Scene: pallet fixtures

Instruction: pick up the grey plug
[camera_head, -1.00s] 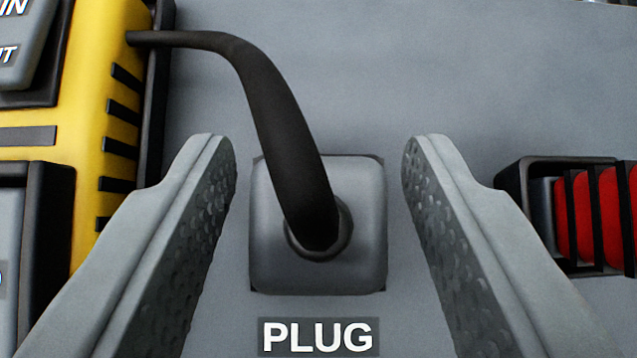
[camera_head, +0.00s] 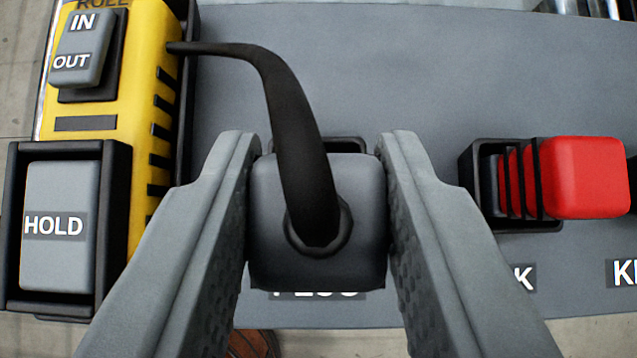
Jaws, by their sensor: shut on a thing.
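The grey plug (camera_head: 357,185) is a rounded block with a thick black cable (camera_head: 292,125) coming out of its face. My gripper (camera_head: 318,190) is shut on the plug, one finger against each side. The plug is raised off the grey panel (camera_head: 400,60). Part of its dark socket (camera_head: 345,145) shows behind its top edge. The plug partly covers the PLUG label below it. The cable runs up and left to the yellow unit.
At left is a yellow unit (camera_head: 140,95) with an IN/OUT switch (camera_head: 85,45) and a grey HOLD button (camera_head: 55,255). At right, a red block (camera_head: 585,178) sits in a black holder (camera_head: 482,200). The panel above the plug is clear.

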